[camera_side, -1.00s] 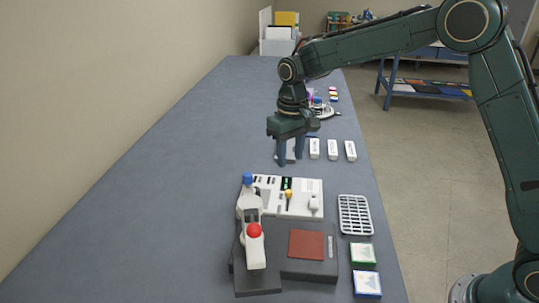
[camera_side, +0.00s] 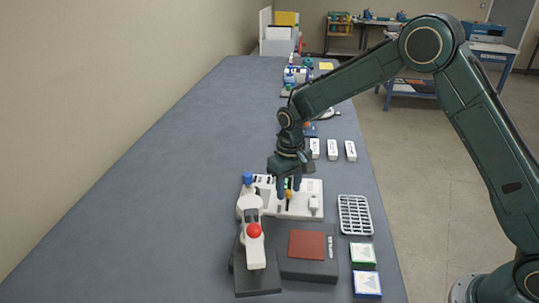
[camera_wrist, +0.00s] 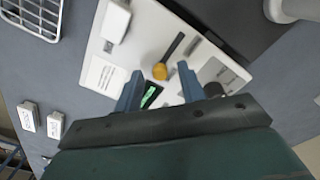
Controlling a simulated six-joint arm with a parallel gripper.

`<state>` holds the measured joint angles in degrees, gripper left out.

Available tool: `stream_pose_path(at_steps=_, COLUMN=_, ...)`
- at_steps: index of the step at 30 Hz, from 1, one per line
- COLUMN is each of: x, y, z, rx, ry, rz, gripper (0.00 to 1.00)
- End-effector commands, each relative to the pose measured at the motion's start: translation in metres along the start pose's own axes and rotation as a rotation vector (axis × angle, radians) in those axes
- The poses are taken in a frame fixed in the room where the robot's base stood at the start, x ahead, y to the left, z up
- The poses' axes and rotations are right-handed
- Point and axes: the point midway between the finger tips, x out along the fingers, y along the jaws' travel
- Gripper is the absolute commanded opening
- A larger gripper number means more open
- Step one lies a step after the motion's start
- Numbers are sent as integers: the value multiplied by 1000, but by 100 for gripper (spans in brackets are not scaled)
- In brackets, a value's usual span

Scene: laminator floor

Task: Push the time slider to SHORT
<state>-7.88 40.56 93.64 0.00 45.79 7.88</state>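The white control panel (camera_side: 303,209) lies flat on the bench, and it fills the middle of the wrist view (camera_wrist: 143,28). A yellow knob (camera_wrist: 160,71) sits at one end of a dark straight slot (camera_wrist: 174,47) in the panel; this looks like the slider. A small green display (camera_wrist: 150,95) is close beside the knob. I cannot read the panel's labels, SHORT included. My gripper (camera_side: 289,193) points down over the panel. In the wrist view its two blue fingers (camera_wrist: 160,72) are apart, one on each side of the knob. I cannot tell whether they touch it.
A white lever (camera_side: 251,213) with a red button and blue knob stands left of the panel. A dark base with a reddish pad (camera_side: 306,243) is in front. A wire tray (camera_side: 355,214), small boxes (camera_side: 363,255) and white blocks (camera_side: 332,149) lie right. The bench's left side is clear.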

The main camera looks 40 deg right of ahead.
Motion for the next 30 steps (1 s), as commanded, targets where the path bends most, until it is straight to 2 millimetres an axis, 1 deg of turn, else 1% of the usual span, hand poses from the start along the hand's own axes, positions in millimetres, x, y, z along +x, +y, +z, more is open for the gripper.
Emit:
stream_pose_path(at_steps=4, x=0, y=0, z=0, rx=0, ry=0, rz=0, gripper=40)
stream_pose_path(at_steps=5, x=0, y=0, z=0, rx=0, ry=0, rz=0, gripper=38)
stream_pose_path(at_steps=9, x=0, y=0, z=0, rx=0, ry=0, rz=0, gripper=10)
stream_pose_path(at_steps=11, x=0, y=0, z=0, rx=0, ry=0, rz=0, gripper=0)
stream_pose_path(at_steps=16, x=0, y=0, z=0, rx=0, ry=0, rz=0, gripper=0)
stream_pose_path(at_steps=19, x=0, y=-4, z=3, rx=-2, ry=0, rz=0, gripper=0)
stream_pose_path(at_steps=27, x=0, y=-28, z=27, rx=-3, ry=-1, rz=0, gripper=0)
stream_pose_path(at_steps=30, x=0, y=-32, z=31, rx=-2, ry=0, rz=-1, gripper=0)
